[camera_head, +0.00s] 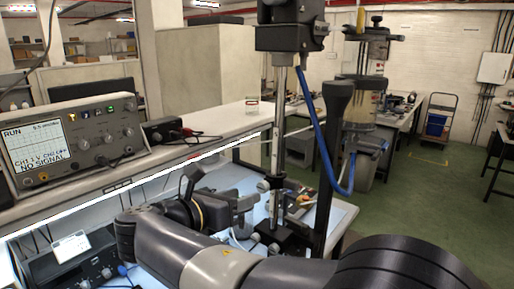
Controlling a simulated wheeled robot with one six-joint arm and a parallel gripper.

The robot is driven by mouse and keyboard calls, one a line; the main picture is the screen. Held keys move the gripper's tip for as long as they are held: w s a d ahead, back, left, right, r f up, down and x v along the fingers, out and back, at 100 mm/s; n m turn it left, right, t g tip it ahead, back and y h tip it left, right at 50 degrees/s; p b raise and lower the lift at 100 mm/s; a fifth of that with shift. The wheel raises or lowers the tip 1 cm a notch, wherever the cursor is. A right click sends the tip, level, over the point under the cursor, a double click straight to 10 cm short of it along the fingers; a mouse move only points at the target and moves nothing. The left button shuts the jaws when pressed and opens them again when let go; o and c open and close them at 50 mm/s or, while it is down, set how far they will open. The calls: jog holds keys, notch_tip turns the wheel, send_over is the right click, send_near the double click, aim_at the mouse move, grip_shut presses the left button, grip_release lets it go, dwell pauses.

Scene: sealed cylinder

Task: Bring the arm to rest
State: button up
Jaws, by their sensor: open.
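My arm reaches across the bottom of the picture and bends back at the left. My gripper (248,208) is at the end of the wrist, over the lit bench (338,214), pointing right. Its grey jaws look open, and I see nothing held between them. The gripper is just left of the metal rod (281,140) of a tall stand. I cannot tell whether it touches the stand. The lower part of the bench is hidden behind my arm.
An oscilloscope (75,140) and a small black box (165,131) stand on the upper shelf (215,122), with a clear glass (252,106) farther along. A blue hose (324,135) hangs beside the stand. A clear cylinder (360,102) stands behind. Green floor (420,195) is open at right.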

aim_at(261, 189)
jog(key=p+x, duration=0.1)
jog(key=x, duration=0.5)
jog(key=shift+w+d, duration=0.25)
jog(key=shift+d, duration=0.05)
jog(key=shift+s+a, duration=0.1)
jog(key=shift+a, duration=0.05)
